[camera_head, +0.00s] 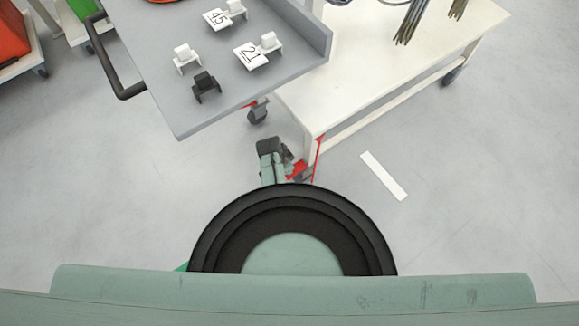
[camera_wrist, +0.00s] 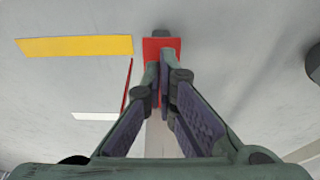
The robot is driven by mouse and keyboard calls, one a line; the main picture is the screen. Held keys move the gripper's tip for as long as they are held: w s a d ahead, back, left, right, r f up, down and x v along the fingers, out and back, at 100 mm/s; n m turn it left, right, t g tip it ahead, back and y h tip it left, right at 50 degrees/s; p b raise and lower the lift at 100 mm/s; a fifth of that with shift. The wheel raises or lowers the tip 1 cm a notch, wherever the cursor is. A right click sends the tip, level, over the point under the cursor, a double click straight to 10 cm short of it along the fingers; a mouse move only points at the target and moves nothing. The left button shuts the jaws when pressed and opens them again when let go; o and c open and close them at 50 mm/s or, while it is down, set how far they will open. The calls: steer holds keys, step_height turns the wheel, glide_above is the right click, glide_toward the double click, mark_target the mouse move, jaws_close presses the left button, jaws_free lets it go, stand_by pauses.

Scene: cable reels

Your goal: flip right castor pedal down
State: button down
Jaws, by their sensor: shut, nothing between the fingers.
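A red pedal (camera_wrist: 154,45) shows in the wrist view straight beyond my fingertips, with a dark part of the castor behind it. My gripper (camera_wrist: 165,72) is shut with nothing between its fingers. Its tips overlap the lower part of the red pedal in the picture; I cannot tell whether they touch it. In the head view, a red piece (camera_head: 297,170) shows low beside the near leg of the white table, close to my arm's end, which partly hides it. A castor (camera_head: 258,112) with a bit of red shows under the grey cart (camera_head: 215,108).
The cart has a black handle (camera_head: 115,70) and carries white and black holders with number cards. The white table (camera_head: 350,85) stands close by on the right. A white strip (camera_head: 384,175) and a yellow strip (camera_wrist: 75,46) mark the floor. Open floor lies on both sides.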

steer(key=shift+s+a+f, duration=0.1)
steer(key=shift+a+f, duration=0.05)
steer(key=shift+f, duration=0.4)
stand_by(0.4)
